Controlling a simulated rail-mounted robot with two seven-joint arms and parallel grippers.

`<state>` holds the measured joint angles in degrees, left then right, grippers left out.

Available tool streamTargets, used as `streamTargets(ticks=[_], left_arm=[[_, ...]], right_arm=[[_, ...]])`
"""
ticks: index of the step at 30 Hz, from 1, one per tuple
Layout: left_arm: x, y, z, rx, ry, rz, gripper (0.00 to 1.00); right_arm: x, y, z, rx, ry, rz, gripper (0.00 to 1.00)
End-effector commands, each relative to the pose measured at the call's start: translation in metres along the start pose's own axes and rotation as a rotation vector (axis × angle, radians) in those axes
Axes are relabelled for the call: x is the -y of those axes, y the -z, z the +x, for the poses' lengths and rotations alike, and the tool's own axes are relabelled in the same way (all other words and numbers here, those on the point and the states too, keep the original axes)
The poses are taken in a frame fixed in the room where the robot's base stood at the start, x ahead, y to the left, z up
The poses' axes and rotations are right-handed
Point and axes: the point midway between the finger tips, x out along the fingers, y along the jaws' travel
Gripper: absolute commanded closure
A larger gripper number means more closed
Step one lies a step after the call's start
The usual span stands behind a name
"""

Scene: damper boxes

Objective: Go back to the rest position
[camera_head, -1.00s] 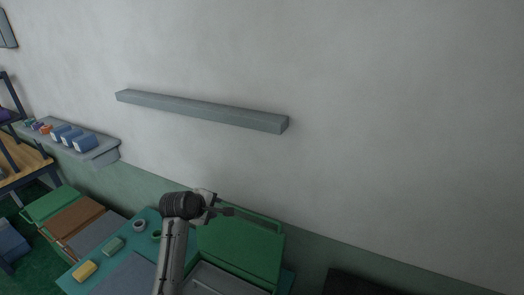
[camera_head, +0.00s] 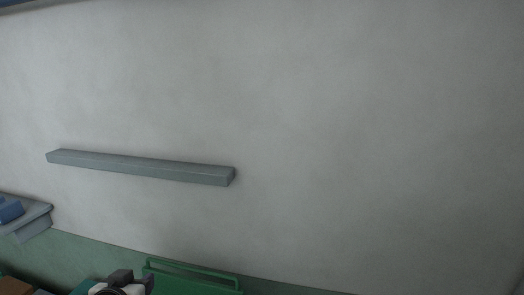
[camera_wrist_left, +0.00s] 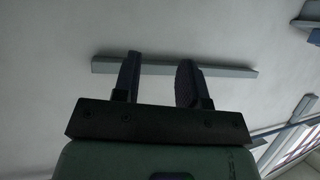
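My left gripper (camera_head: 126,284) shows at the bottom edge of the head view, in front of the green box. In the left wrist view its two dark fingers (camera_wrist_left: 160,82) stand apart with nothing between them but the wall and shelf behind. The green box (camera_head: 190,281) shows only its raised lid at the bottom of the head view. My right gripper is in neither view.
A long grey wall shelf (camera_head: 140,168) is bare; it also shows behind the fingers in the left wrist view (camera_wrist_left: 225,70). A lower shelf (camera_head: 36,222) at the left edge holds a blue box (camera_head: 10,211). The wall (camera_head: 370,140) is otherwise clear.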

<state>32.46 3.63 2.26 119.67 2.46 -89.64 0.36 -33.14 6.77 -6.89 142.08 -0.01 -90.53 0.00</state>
Motion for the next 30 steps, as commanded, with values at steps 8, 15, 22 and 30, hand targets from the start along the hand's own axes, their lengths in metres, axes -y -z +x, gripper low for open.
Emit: streamTargets(ticks=[8,15,22,30], left_arm=[[-0.026,-0.116,-0.068,0.118,-0.014,0.113,0.61],[-0.042,-0.228,-0.123,0.352,-0.07,0.16,0.61],[-0.043,-0.324,-0.172,0.612,-0.099,0.174,0.61],[-0.04,-0.373,-0.211,0.758,-0.109,0.174,0.61]], right_arm=[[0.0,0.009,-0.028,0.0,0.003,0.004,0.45],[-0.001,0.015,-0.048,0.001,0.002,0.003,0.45],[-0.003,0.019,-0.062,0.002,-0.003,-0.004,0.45],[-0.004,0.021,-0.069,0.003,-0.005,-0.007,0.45]])
